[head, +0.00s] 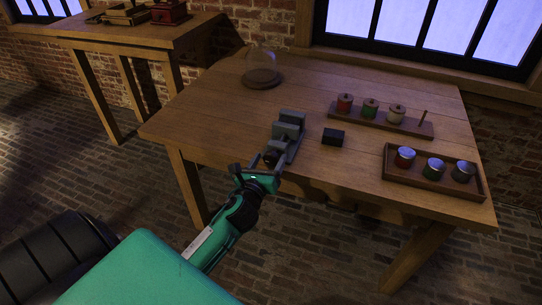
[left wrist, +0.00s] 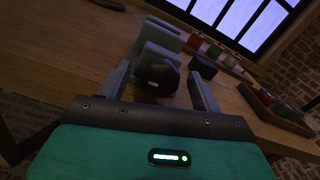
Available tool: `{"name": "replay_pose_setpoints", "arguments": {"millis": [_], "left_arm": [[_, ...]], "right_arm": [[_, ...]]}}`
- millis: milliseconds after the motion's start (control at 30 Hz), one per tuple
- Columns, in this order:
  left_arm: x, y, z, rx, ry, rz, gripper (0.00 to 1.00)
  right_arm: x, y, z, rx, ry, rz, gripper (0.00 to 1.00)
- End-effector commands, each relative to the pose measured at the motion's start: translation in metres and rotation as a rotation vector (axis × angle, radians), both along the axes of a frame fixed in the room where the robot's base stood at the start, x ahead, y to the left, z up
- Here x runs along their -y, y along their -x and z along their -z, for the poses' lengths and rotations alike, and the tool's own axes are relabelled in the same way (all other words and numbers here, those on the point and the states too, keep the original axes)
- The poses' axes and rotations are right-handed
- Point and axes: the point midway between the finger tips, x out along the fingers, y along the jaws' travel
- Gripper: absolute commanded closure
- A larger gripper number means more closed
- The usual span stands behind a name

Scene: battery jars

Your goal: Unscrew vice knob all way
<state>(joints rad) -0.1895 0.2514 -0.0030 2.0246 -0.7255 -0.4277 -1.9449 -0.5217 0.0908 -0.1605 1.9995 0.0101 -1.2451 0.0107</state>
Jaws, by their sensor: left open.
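The grey vice (head: 289,132) stands at the front edge of the wooden table; it also shows in the left wrist view (left wrist: 158,42). Its dark round knob (head: 270,157) faces my left gripper. In the left wrist view the knob (left wrist: 158,78) sits between the two fingers, nearer the left one, with a gap to the right one. My left gripper (head: 265,164) is open around or just in front of the knob; I cannot tell whether a finger touches it. My right gripper is in neither view.
A small black block (head: 333,137) lies right of the vice. A rack with several spools (head: 381,119) and a tray with jars (head: 433,181) stand to the right. A glass dome (head: 262,70) stands at the back left. The table's left front is clear.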

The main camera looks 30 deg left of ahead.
Motion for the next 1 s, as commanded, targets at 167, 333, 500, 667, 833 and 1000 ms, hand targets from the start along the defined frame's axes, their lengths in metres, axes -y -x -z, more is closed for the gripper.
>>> {"name": "replay_pose_setpoints", "arguments": {"millis": [167, 333, 500, 667, 833, 1000], "left_arm": [[-0.004, -0.017, 0.0, 0.0, 0.0, 0.0, 0.34], [-0.005, -0.022, 0.0, -0.001, 0.0, 0.0, 0.34], [-0.005, -0.022, 0.001, -0.001, 0.0, 0.0, 0.34], [-0.005, -0.022, 0.0, -0.001, 0.0, 0.0, 0.54], [-0.005, -0.022, 0.001, -0.001, 0.0, 0.0, 0.79], [-0.005, -0.022, 0.0, 0.001, 0.01, 0.0, 0.79]], "right_arm": [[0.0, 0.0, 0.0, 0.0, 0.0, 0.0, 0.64], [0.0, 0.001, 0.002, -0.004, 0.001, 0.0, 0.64], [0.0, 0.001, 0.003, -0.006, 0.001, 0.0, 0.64], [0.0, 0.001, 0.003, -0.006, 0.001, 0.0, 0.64], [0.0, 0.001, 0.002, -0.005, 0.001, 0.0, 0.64], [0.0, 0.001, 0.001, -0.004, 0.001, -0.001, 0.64]]}}
